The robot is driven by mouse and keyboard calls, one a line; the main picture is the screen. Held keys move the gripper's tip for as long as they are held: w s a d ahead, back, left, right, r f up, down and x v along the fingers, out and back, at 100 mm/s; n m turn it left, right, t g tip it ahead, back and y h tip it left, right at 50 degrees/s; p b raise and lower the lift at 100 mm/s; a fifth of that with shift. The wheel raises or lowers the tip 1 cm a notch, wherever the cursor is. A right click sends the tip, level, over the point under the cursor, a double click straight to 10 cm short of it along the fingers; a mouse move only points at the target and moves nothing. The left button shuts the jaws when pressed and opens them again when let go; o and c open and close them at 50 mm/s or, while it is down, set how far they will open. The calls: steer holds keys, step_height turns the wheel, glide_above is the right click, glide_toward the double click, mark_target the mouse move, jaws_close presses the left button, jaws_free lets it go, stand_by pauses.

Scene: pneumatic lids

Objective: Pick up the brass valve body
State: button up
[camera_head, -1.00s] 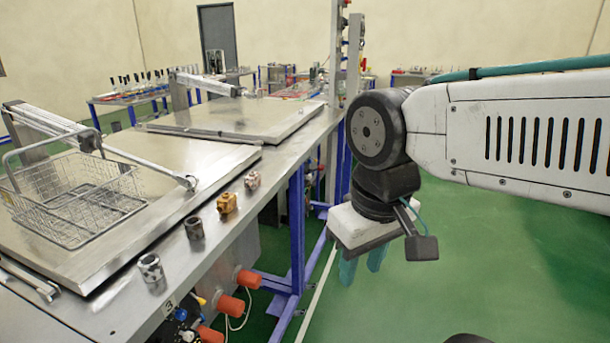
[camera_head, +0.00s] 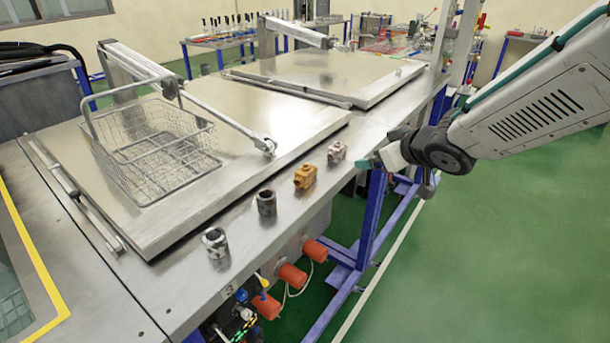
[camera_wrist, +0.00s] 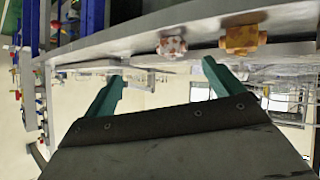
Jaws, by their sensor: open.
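The brass valve body (camera_head: 305,176) is a yellow-orange block-like fitting. It stands on the front ledge of the steel bench, between a dark grey fitting and a pale pinkish one. In the wrist view the valve body (camera_wrist: 241,38) shows near the top, right of centre, beyond the fingers. My gripper (camera_head: 370,165) is at the bench's front edge, to the right of the valve body and apart from it. In the wrist view its two teal fingers (camera_wrist: 165,82) are spread wide with nothing between them.
The pale pinkish fitting (camera_head: 337,153) stands between the valve body and my gripper. The dark fitting (camera_head: 266,203) and a silvery one (camera_head: 215,243) stand to the left. A wire basket (camera_head: 201,163) sits on the near steel lid (camera_head: 300,128). Orange plugs (camera_head: 292,276) are under the ledge.

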mark_target(312, 172)
steer(key=a+f+n+g+y, duration=0.1)
steer(key=a+y, duration=0.1)
steer(key=a, duration=0.2)
steer(key=a+f+n+g+y, duration=0.1)
steer(key=a+f+y, duration=0.1)
steer(key=a, duration=0.1)
steer(key=a+f+n+y, duration=0.1)
steer(key=a+n+y, duration=0.1)
steer(key=a+y, duration=0.1)
steer(key=shift+s+a+f+g, duration=0.2)
steer(key=shift+a, duration=0.2)
steer(key=shift+s+a+f+g, duration=0.15)
steer(key=shift+a+f+g, duration=0.05)
steer(key=shift+a, duration=0.2)
steer(key=x, duration=0.7)
steer(key=shift+w+a, duration=0.15)
steer(key=shift+a, duration=0.05)
steer(key=c, duration=1.4)
